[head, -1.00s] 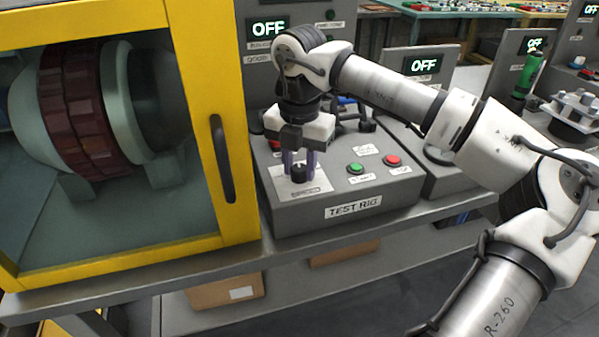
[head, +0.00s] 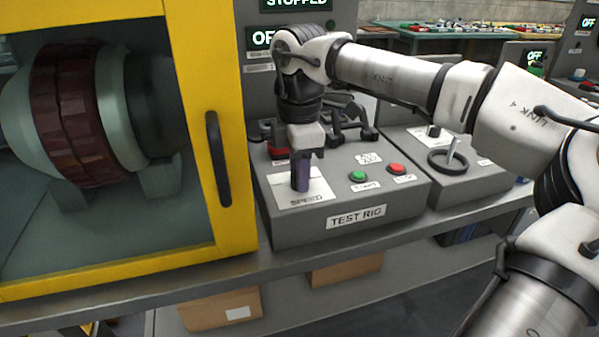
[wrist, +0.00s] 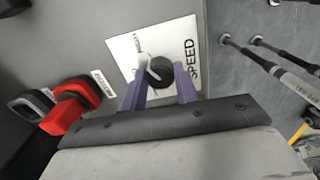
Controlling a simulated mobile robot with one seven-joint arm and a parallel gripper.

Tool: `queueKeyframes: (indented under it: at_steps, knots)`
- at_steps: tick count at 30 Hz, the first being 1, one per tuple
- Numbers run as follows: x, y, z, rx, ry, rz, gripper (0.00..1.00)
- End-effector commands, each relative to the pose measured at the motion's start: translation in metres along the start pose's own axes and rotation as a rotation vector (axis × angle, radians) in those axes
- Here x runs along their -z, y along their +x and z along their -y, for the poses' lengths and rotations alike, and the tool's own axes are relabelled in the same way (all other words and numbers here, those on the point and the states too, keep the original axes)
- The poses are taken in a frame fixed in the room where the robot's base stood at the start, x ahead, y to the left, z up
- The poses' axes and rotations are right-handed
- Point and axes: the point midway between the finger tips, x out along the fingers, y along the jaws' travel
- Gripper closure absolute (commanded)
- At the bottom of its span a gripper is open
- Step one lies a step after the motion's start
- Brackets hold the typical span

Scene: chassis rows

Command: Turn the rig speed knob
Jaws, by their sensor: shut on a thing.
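The rig speed knob (wrist: 161,72) is black and round, with a pale pointer, and stands on a white plate marked SPEED (wrist: 125,54). In the head view this plate (head: 318,190) lies on the left of the grey TEST RIG console (head: 400,205). My gripper (head: 300,186) points down at the plate, its purple fingers seen nearly in line, hiding the knob there. In the wrist view my gripper (wrist: 160,82) has one finger on each side of the knob and is shut on it.
A green button (head: 357,176) and a red button (head: 397,169) are right of the plate. A yellow-framed guard door (head: 215,130) with a dark handle (head: 218,160) stands close on the left. A red switch (wrist: 66,108) is beside the knob. Displays behind read STOPPED and OFF.

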Motion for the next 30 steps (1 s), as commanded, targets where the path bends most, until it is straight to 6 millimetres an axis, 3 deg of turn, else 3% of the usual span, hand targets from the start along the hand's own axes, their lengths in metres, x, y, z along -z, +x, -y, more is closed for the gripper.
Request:
queueKeyframes:
  at_steps: [12, 27, 28, 30]
  knots:
    - [-0.0001, -0.001, -0.0005, -0.002, 0.165, 0.0, 0.93]
    - [-0.0001, -0.001, -0.0006, -0.003, 0.183, 0.0, 0.93]
    - [-0.0001, -0.001, -0.0006, -0.003, 0.183, 0.0, 0.67]
    - [-0.0001, -0.0009, -0.0005, -0.002, 0.183, 0.0, 0.58]
